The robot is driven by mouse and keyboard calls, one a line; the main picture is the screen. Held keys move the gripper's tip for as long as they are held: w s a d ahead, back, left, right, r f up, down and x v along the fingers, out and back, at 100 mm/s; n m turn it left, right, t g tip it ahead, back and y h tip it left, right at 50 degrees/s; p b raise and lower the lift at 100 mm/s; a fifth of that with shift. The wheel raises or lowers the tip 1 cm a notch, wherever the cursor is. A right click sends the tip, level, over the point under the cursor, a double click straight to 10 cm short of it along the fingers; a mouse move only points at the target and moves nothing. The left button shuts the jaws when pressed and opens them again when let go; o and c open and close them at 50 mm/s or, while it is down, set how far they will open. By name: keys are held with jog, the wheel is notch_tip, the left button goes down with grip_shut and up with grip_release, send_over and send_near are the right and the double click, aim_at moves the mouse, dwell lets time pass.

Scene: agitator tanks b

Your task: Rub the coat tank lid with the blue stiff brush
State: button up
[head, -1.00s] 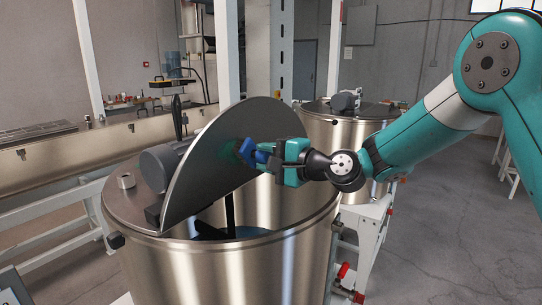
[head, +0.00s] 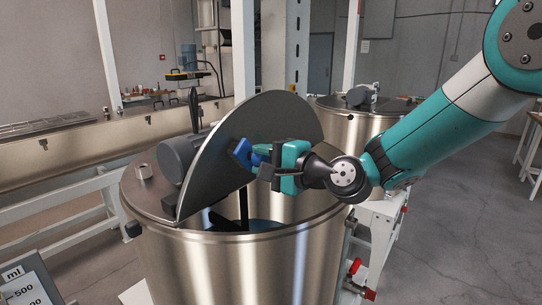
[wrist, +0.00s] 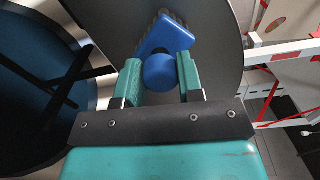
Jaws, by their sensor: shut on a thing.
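The blue stiff brush (head: 249,153) is held in my gripper (head: 268,160), which is shut on its handle. In the wrist view the brush (wrist: 168,42) sticks out beyond the jaws of my gripper (wrist: 158,80), bristles toward the lid. The tank lid (head: 215,165) is a dark grey half-disc, raised steeply on the open steel tank (head: 240,270). The brush is at the lid's inner face and seems to touch it; the exact contact is hard to tell. The lid (wrist: 215,25) fills the upper middle of the wrist view.
A motor (head: 180,155) sits behind the lid. Blue liquid (head: 250,226) and a dark stirrer shaft show inside the tank. A second steel tank (head: 355,140) with a closed lid stands behind on the right. A long steel trough (head: 80,150) runs along the left.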

jog(key=shift+s+a+r, duration=0.1)
jog(key=shift+s+a, duration=0.4)
jog(key=shift+s, duration=0.1)
jog(key=shift+r+p, duration=0.5)
jog(key=shift+r, duration=0.05)
jog(key=shift+w+d+f+b, duration=0.1)
jog(key=shift+w+d+b, duration=0.1)
jog(key=shift+w+d, duration=0.45)
jog(key=shift+w+d+b, duration=0.15)
jog(key=shift+w+d, duration=0.25)
jog(key=shift+w, duration=0.3)
jog(key=w+d, duration=0.5)
jog(key=w, duration=0.2)
jog(key=shift+d, duration=0.2)
jog(key=shift+s+a, duration=0.1)
jog(key=shift+s+a, duration=1.2)
jog(key=shift+s, duration=0.4)
jog(key=shift+s+a, duration=1.25)
jog(key=shift+s, duration=0.3)
jog(key=shift+s+a, duration=1.2)
jog(key=shift+s, duration=0.4)
